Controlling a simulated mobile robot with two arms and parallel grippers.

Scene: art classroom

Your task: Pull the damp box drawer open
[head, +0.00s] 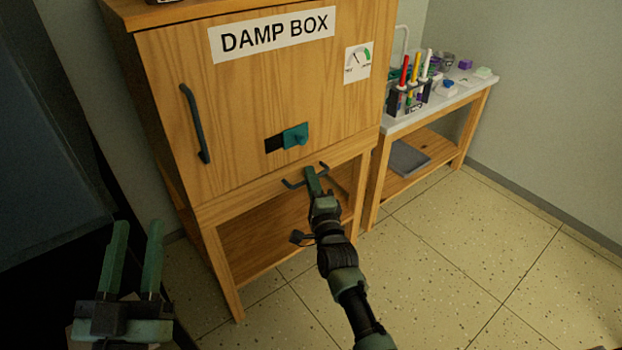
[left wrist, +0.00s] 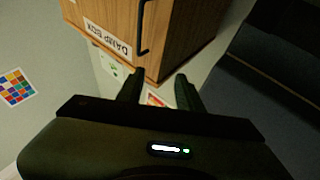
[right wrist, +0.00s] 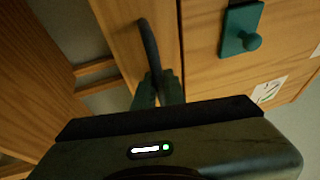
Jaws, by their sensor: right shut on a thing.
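The wooden damp box (head: 235,90) stands on a wooden stand, with a white "DAMP BOX" label (head: 272,35) on its door. Below the door is a narrow drawer front (head: 235,207) with a dark bar handle (head: 292,184). The drawer handle also shows in the right wrist view (right wrist: 149,42). My right gripper (head: 312,175) is shut on the drawer handle; its fingers (right wrist: 158,88) meet around the bar in the right wrist view. My left gripper (head: 135,235) is open and empty at the lower left, apart from the box. I cannot tell how far the drawer is out.
A side table (head: 440,106) with a rack of coloured tools (head: 408,98) stands to the right. The tiled floor (head: 450,250) in front is clear.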

